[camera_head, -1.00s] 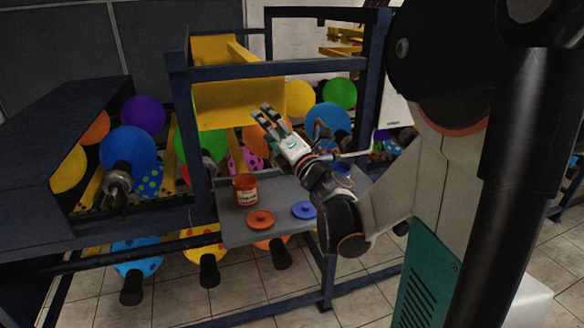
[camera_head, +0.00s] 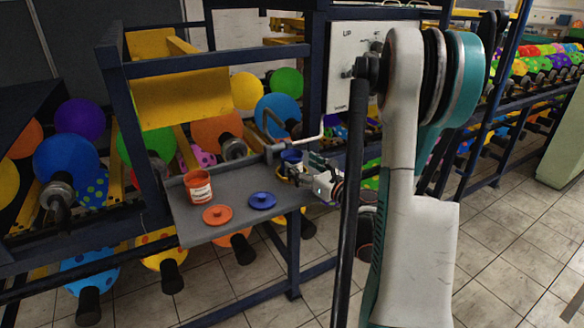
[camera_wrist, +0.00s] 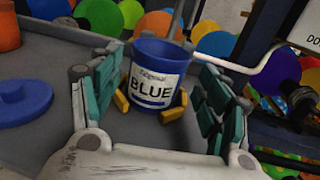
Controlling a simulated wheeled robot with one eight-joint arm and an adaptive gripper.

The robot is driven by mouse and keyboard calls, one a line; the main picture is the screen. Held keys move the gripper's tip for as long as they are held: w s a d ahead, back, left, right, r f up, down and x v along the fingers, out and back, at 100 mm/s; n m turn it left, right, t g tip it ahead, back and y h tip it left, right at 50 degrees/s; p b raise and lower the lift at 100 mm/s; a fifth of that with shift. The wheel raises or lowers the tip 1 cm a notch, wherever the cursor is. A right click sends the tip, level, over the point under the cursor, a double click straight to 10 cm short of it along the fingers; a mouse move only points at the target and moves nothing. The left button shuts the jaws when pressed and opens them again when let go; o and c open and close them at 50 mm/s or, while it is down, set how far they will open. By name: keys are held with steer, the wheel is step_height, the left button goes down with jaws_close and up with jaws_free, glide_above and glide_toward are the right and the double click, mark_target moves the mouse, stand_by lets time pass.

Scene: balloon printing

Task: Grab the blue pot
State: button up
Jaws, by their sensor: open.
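The blue pot (camera_wrist: 153,75) stands upright on the grey shelf (camera_wrist: 60,70), with a white label reading "BLUE" facing the wrist camera. In the head view the blue pot (camera_head: 291,157) is at the shelf's right end, partly hidden by my gripper. My gripper (camera_wrist: 150,104) is open, with one teal-padded finger on each side of the pot. Its yellow fingertips show beside the pot's lower part; I cannot tell whether they touch it. In the head view my gripper (camera_head: 295,173) comes in from the right.
A blue lid (camera_head: 262,200), an orange lid (camera_head: 217,214) and an orange pot (camera_head: 198,187) are on the shelf to the left. A bent white handle (camera_head: 300,140) runs close behind the blue pot. Balloons (camera_head: 215,130) and dark frame posts stand around the shelf.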

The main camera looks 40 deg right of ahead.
mark_target(286, 155)
steer(key=w+b, duration=0.1)
steer(key=w, duration=0.5)
steer(key=w+b, duration=0.1)
steer(key=w, duration=0.2)
steer(key=shift+w+d+r+b, duration=0.1)
steer(key=shift+w+d+b, duration=0.1)
steer(key=shift+d+b, duration=0.1)
steer(key=c, duration=1.2)
steer(key=shift+c, duration=0.5)
